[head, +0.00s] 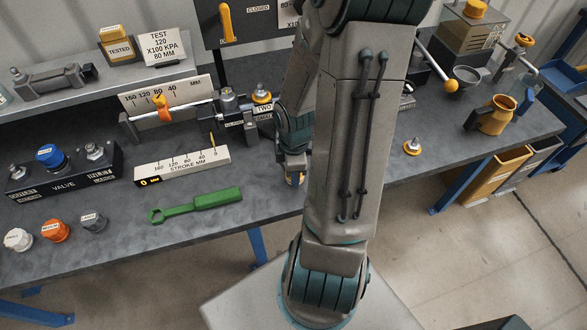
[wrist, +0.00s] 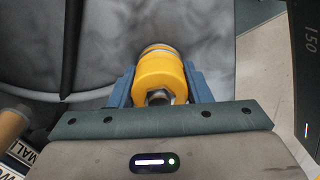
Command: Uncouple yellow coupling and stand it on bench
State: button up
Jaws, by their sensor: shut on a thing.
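In the wrist view the yellow coupling (wrist: 160,75) sits between the two blue fingers of my gripper (wrist: 159,84), which is shut on it. A metal fitting shows at its near end. In the head view my gripper (head: 293,164) is low over the bench (head: 260,205), beside my upright arm link, with a small bit of the yellow coupling (head: 296,181) showing under it. Most of the coupling is hidden there by the gripper. I cannot tell whether it touches the bench.
A metal fitting with a yellow base (head: 262,95) is on the block marked TWO, left of my gripper. Another yellow-based fitting (head: 412,147) stands on the bench at right. A green wrench (head: 195,205) and a stroke scale (head: 182,166) lie left. A yellow jug (head: 495,116) stands right.

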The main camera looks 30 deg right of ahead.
jog(key=shift+f, duration=0.25)
jog(key=o, duration=1.2)
jog(key=shift+c, duration=0.2)
jog(key=shift+r, duration=0.15)
notch_tip(320, 180, up, 14)
jog(key=p, duration=0.4)
jog(key=shift+f, duration=0.2)
jog(key=s+a+r+m+t, duration=0.2)
jog(key=a+r+m, duration=0.4)
jog(key=s+a+r+m+t, duration=0.1)
jog(key=s+a+r+m, duration=0.1)
jog(key=a+r+m, duration=0.4)
jog(key=shift+s+a+r+t, duration=0.25)
jog(key=shift+r+t, duration=0.15)
jog(key=shift+r, duration=0.25)
